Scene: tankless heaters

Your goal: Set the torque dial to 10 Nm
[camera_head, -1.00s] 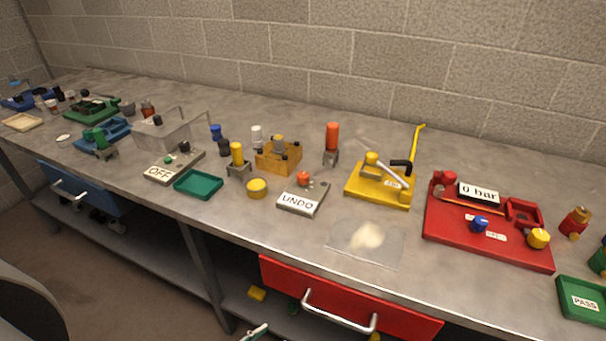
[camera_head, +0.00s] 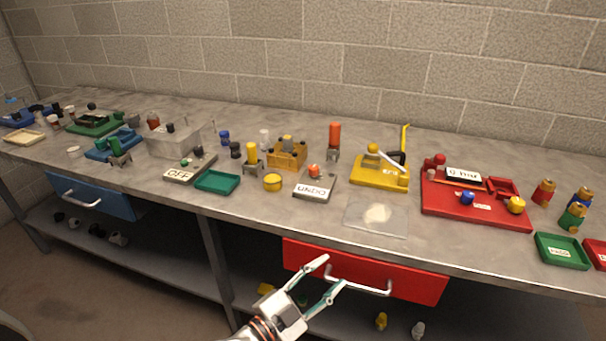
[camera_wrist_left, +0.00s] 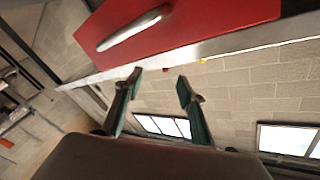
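No dial with a readable Nm scale can be made out. A yellow base (camera_head: 366,174) with a round yellow knob (camera_head: 372,148), a lever and a small label stands on the bench; the label is too small to read. My left gripper (camera_head: 335,270) is open and empty, in front of the bench near the red drawer's handle, well below and nearer than the yellow base. In the left wrist view its two fingers (camera_wrist_left: 160,75) are apart with nothing between them. My right gripper is not in view.
The red drawer (camera_head: 408,283) with its metal handle is under the bench edge. A red pressure fixture (camera_head: 440,207) stands right of the yellow base, an UNDO box (camera_head: 313,192) left of it. A clear bag (camera_head: 376,216) lies in front. The bench's front strip is mostly clear.

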